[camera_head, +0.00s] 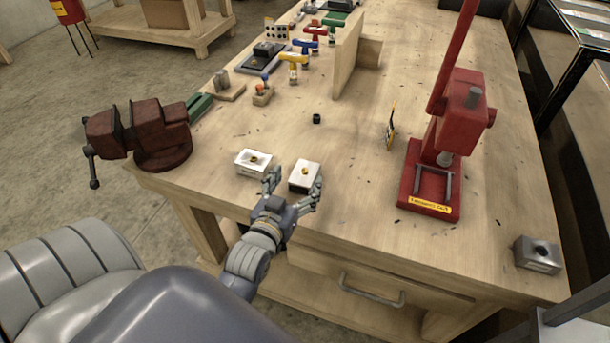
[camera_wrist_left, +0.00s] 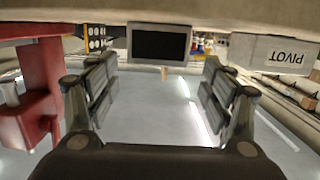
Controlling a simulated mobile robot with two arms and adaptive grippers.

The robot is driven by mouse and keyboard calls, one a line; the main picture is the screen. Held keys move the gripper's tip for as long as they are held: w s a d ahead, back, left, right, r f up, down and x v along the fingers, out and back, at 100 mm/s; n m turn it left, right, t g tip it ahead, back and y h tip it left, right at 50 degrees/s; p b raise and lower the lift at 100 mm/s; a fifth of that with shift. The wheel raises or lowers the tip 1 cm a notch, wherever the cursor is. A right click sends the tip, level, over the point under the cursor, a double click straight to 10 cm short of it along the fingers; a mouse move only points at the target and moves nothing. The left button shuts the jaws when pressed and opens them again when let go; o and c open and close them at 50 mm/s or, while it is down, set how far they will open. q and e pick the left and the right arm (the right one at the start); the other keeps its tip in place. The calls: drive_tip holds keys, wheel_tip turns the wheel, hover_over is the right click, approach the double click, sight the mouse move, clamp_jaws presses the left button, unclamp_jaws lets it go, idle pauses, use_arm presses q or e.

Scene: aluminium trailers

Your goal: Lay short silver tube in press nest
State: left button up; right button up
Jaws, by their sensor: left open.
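My left gripper (camera_head: 292,190) is open and empty at the near edge of the bench. Its fingers are on either side of the near end of a small white box (camera_head: 304,177) with a brass-coloured piece on top. In the upside-down left wrist view this box (camera_wrist_left: 159,43) shows a dark front panel, beyond and between the open fingers (camera_wrist_left: 158,85). The red press (camera_head: 459,125) stands to the right, with a grey U-shaped fixture (camera_head: 434,187) on its base; I cannot tell if that is the nest. I cannot make out a short silver tube. My right gripper is not in view.
A second white box (camera_head: 254,162), labelled PIVOT in the wrist view (camera_wrist_left: 280,54), stands just left. A red vise (camera_head: 160,135) is at the left edge. A black ring (camera_head: 316,118), an upright sign (camera_head: 391,127) and a grey block (camera_head: 537,254) stand around.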

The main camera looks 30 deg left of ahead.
sight(303, 174)
use_arm(q)
drive_tip(key=shift+w, duration=0.6)
drive_tip(key=x, duration=0.1)
drive_tip(key=p+x, duration=0.1)
drive_tip(key=x, duration=0.2)
drive_tip(key=shift+a+f, duration=0.1)
drive_tip(key=shift+f, duration=0.2)
drive_tip(key=c, duration=1.3)
